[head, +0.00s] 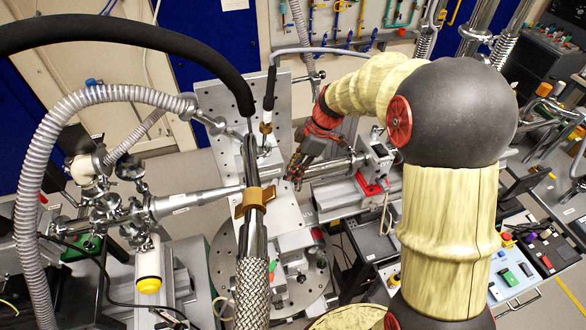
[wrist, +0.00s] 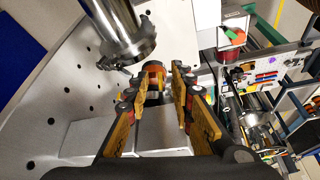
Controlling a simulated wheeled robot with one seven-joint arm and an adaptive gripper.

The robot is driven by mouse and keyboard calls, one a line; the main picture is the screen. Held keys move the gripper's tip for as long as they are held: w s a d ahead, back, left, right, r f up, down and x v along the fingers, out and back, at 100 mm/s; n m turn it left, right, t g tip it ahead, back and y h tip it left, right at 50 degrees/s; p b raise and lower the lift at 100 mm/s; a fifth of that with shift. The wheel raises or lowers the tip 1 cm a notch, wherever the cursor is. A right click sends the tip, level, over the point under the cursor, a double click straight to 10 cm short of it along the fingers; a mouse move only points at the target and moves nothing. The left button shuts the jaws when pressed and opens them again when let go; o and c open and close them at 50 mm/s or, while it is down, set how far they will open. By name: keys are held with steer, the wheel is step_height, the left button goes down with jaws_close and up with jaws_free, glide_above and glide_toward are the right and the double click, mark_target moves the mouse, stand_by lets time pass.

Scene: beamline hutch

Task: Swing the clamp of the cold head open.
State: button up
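My gripper (head: 297,172) is in the middle of the head view, beside the upright perforated plate, with its fingers pointing down and left. In the wrist view its two fingers (wrist: 157,88) stand apart with a gap between them. A small round brass-and-red part (wrist: 154,73) shows in or beyond this gap; I see no clear contact with it. A steel cylinder with a notched end ring (wrist: 125,45) is at the upper left of the wrist view, apart from the fingers. I cannot tell which part is the cold head's clamp, or its position.
A braided metal line with a brass collar (head: 254,198) stands in front of the plate (head: 219,100). A thick black hose (head: 130,36) arches over the left side. Steel vacuum fittings (head: 135,205) stand at left. A steel tube (head: 330,168) lies right of my gripper.

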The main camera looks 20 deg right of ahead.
steer(key=shift+r, duration=0.1)
steer(key=v, duration=1.1)
steer(key=shift+d+r, duration=0.25)
steer(key=shift+r, duration=0.1)
steer(key=shift+c, duration=0.4)
